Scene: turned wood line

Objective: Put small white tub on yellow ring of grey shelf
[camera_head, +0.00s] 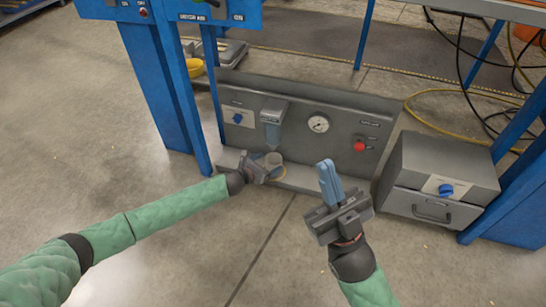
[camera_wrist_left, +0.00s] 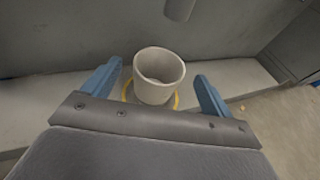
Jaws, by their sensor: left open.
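The small white tub (camera_wrist_left: 158,77) stands upright between the fingers of my left gripper (camera_wrist_left: 158,88) in the left wrist view, with a gap on each side. It sits over the yellow ring (camera_wrist_left: 177,101) on the grey shelf (camera_wrist_left: 247,76); the ring shows around its base. In the head view the tub (camera_head: 273,159) is at the left part of the shelf (camera_head: 305,178), just past my left gripper (camera_head: 266,168), which is open. My right gripper (camera_head: 329,184) is in front of the shelf, its two blue fingers close together with nothing seen between them.
A grey panel with a gauge (camera_head: 318,124), a red button (camera_head: 359,146) and a blue knob (camera_head: 238,118) rises behind the shelf. A grey drawer box (camera_head: 441,180) stands to the right. Blue posts (camera_head: 160,85) stand at the left. The floor in front is clear.

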